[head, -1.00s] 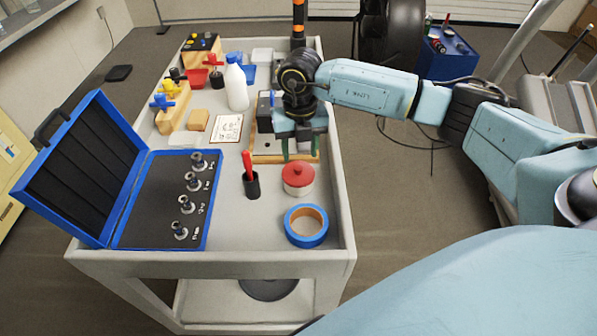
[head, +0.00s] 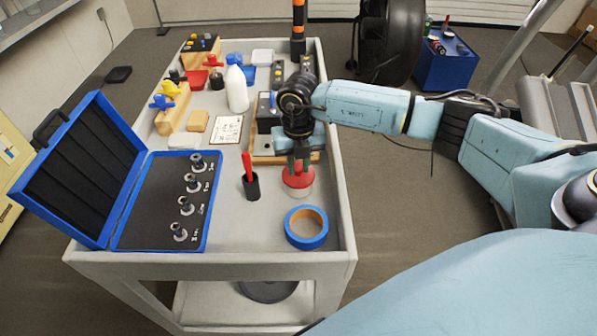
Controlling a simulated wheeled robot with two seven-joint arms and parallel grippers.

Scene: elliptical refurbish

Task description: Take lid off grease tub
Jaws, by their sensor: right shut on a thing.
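The grease tub (head: 299,192) is a small pale round tub standing on the cart top. Its red lid (head: 298,181) sits on it, partly covered by my gripper. My right gripper (head: 297,168) points down at the lid from above and behind, shut on the lid's top, where the fingers hide its middle. My left gripper is not in view.
A roll of blue tape (head: 306,227) lies just in front of the tub. A black cup with a red-handled tool (head: 250,183) stands to its left. An open blue case (head: 160,225) with several metal fittings fills the left front. A white bottle (head: 237,90) stands farther back.

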